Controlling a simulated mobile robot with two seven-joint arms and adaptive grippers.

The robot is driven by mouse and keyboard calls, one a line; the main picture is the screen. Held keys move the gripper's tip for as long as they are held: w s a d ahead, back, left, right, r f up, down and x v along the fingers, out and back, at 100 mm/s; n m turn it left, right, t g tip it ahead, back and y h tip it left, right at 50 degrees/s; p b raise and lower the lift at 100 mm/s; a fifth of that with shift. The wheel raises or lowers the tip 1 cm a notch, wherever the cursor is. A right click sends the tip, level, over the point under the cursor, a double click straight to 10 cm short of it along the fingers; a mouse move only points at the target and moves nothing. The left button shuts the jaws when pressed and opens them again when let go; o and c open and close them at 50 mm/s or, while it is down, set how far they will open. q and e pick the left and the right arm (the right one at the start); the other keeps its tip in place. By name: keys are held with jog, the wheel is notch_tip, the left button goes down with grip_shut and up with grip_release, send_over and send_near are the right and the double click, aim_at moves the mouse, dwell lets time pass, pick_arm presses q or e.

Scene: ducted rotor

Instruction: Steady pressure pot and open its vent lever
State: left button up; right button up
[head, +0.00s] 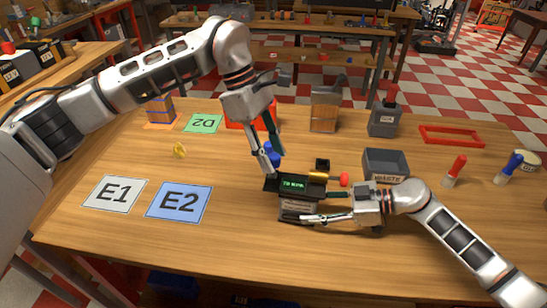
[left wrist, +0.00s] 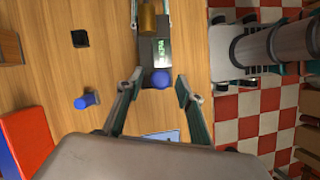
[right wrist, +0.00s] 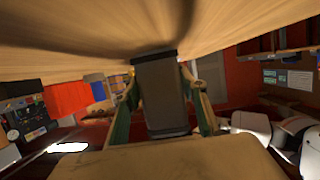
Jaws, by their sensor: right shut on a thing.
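The pot appears to be the dark box-shaped unit (head: 297,204) with a green-lit display (head: 292,184) on top. A gold cylinder (head: 318,177) sits at its right end; it also shows in the left wrist view (left wrist: 148,20). A blue ball knob (left wrist: 161,79) is at the unit's other end. I cannot tell whether it is the vent lever's tip. My left gripper (left wrist: 158,88) is open, pointing down, with its fingers on either side of the knob, apart from it. My right gripper (head: 308,217) is shut on the unit's dark body (right wrist: 160,95) from the front right.
A grey waste bin (head: 386,165) and a red ball (head: 344,179) stand right of the unit. A small black block (head: 322,164) is behind it. A blue peg (left wrist: 88,100) stands nearby. Mats E1 (head: 113,194) and E2 (head: 179,202) lie at left, with clear table around them.

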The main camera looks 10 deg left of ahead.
pick_arm(q)
jog(key=shift+s+d+f, duration=0.1)
jog(key=shift+d+f, duration=0.2)
jog(key=shift+f, duration=0.35)
grip_shut()
jog(key=shift+a, duration=0.2)
jog(key=shift+a+f+m+g+h, duration=0.25)
jog(key=shift+a+h, duration=0.45)
jog(key=shift+h, duration=0.95)
jog(key=shift+a+f+g+h, duration=0.15)
jog(key=shift+a+f+h, duration=0.45)
jog(key=shift+h, duration=1.1)
jog(key=shift+a+f+m+g+h, duration=0.1)
jog(key=shift+a+m+g+h, duration=0.1)
jog(key=shift+a+h, duration=1.05)
jog(key=shift+d+h, duration=0.35)
jog(key=shift+h, duration=0.15)
